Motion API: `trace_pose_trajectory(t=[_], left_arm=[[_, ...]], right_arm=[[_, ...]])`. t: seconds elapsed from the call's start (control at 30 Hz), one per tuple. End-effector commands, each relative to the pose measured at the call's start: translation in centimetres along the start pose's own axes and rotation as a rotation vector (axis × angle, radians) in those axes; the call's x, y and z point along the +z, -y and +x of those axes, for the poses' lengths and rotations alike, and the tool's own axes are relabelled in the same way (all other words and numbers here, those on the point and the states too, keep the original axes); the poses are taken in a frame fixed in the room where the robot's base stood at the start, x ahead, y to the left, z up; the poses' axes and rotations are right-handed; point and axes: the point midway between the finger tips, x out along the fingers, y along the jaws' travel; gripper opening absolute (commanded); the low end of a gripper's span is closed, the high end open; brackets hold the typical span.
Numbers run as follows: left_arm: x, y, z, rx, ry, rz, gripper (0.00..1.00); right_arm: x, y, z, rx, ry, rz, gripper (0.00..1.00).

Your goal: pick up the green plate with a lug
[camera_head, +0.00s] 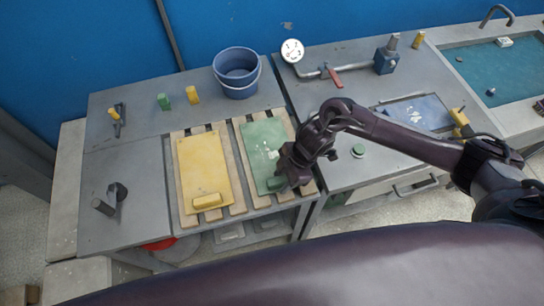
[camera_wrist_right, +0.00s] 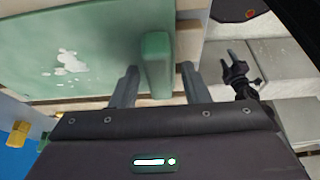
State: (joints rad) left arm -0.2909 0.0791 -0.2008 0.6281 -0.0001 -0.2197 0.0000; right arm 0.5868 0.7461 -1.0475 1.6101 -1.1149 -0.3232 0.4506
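The green plate (camera_head: 262,138) lies on pale wooden slats on the grey table, with whitish patches on its face. Its green lug (camera_head: 276,183) stands at the near end. In the right wrist view the plate (camera_wrist_right: 75,45) is at the left and its lug (camera_wrist_right: 157,62) is upright. My right gripper (camera_head: 284,178) is at the lug, partly covering the plate's near right side. In the wrist view its two fingers (camera_wrist_right: 160,85) are apart, one on each side of the lug, with gaps showing.
A yellow plate (camera_head: 203,162) with a yellow lug lies close left of the green one. A blue bucket (camera_head: 237,77) stands behind. A pipe with a gauge (camera_head: 292,50) and a red-handled valve are at the back right. A blue plate (camera_head: 420,112) lies further right.

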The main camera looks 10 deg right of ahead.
Motion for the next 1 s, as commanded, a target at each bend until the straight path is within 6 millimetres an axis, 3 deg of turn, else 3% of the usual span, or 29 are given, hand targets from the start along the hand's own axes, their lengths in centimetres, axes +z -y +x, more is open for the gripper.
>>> trace_pose_trajectory(t=[0.03,0.3,0.77,1.0], left_arm=[[0.2,0.0,0.0,0.0,0.004,0.0,0.47],[1.3,-0.2,0.0,0.002,0.018,-0.001,0.47],[1.3,-0.1,0.1,0.001,0.019,-0.001,0.47],[1.4,-0.1,0.5,0.001,0.019,-0.001,0.47]], right_arm=[[0.0,0.0,0.0,0.0,0.0,0.0,0.35],[0.0,0.0,-0.1,0.0,0.0,0.0,0.0],[-0.3,-0.2,-0.6,0.004,-0.003,-0.003,0.0],[-1.6,-0.3,-3.6,0.008,-0.004,-0.006,0.0]])
